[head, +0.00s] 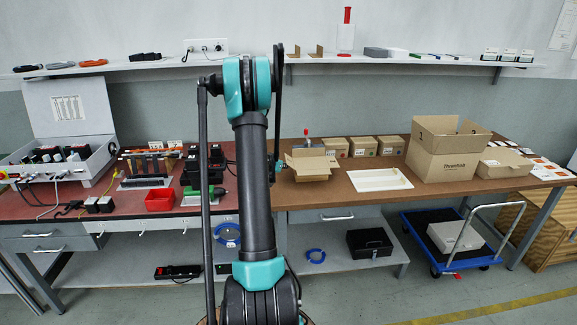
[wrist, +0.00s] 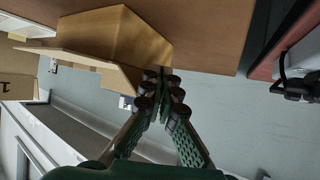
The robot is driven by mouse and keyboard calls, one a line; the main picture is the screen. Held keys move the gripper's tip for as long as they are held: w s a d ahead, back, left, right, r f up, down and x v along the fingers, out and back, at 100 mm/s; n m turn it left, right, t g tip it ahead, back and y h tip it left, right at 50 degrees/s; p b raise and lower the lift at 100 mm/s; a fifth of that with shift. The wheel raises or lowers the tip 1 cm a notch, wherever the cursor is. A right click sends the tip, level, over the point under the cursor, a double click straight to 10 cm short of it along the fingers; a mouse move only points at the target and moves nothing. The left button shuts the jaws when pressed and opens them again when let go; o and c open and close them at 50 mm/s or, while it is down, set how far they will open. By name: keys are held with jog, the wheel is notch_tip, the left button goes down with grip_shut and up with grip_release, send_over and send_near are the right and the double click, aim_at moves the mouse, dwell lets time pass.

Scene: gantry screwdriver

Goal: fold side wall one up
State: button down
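A small open cardboard box (head: 312,168) stands on the brown worktop just right of my arm, its flaps spread outward. In the wrist view the box (wrist: 125,38) fills the upper left, with a flap (wrist: 85,58) slanting out toward my fingers. My gripper (wrist: 163,88) has green ribbed fingers with dark tips, which meet right beside the flap's edge and look shut. I see no cardboard between the tips; whether they touch the flap I cannot tell. In the head view the gripper is mostly hidden behind my arm.
Several closed small boxes (head: 362,146) stand behind the open box. A white tray (head: 380,180) and a large open carton (head: 440,165) are to its right. A red bin (head: 160,200) and tools lie left of my arm. A shelf (head: 380,67) runs above.

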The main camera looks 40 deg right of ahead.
jog(key=shift+d+r, duration=0.1)
jog(key=shift+r, duration=0.05)
jog(key=shift+s+d+r, duration=0.15)
jog(key=shift+r, duration=0.4)
jog(key=shift+d, duration=0.1)
dwell(0.4)
jog(key=shift+s+d+r, duration=0.2)
jog(key=shift+d+r, duration=0.05)
jog(key=shift+r, duration=0.15)
jog(key=shift+s+a, duration=0.1)
jog(key=shift+a, duration=1.7)
